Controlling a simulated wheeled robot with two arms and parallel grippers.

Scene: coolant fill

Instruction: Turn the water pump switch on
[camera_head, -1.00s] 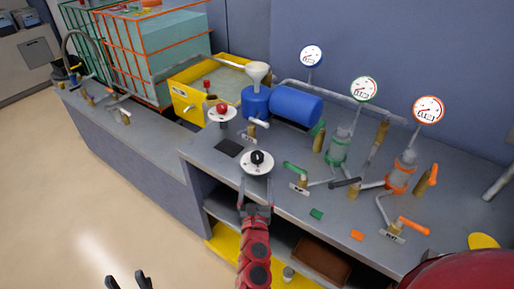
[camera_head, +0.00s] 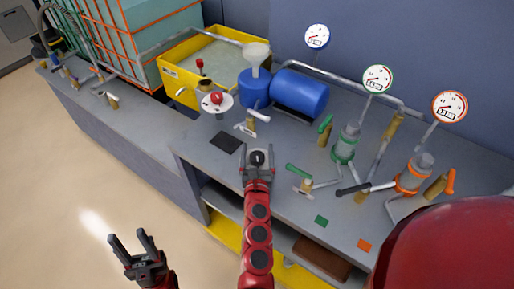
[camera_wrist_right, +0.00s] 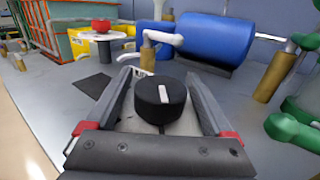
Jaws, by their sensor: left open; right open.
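The water pump switch is a black round knob (camera_head: 257,158) with a white pointer mark, on a pale plate at the bench's front edge. In the right wrist view the knob (camera_wrist_right: 160,103) sits between the fingers, its mark pointing away from the wrist. My right gripper (camera_head: 257,149) is open, with one finger on each side of the knob. Small gaps seem to show between the fingers (camera_wrist_right: 156,75) and the knob. My left gripper (camera_head: 128,237) is open and empty over the floor, in front of the bench. The right gripper hides most of the plate.
A red knob (camera_head: 216,97) on a white disc stands behind the switch. A blue tank (camera_head: 300,94), a green-handled valve (camera_head: 298,171) and several gauges stand to the right. A dark square (camera_head: 224,142) lies left of the knob. The floor at left is free.

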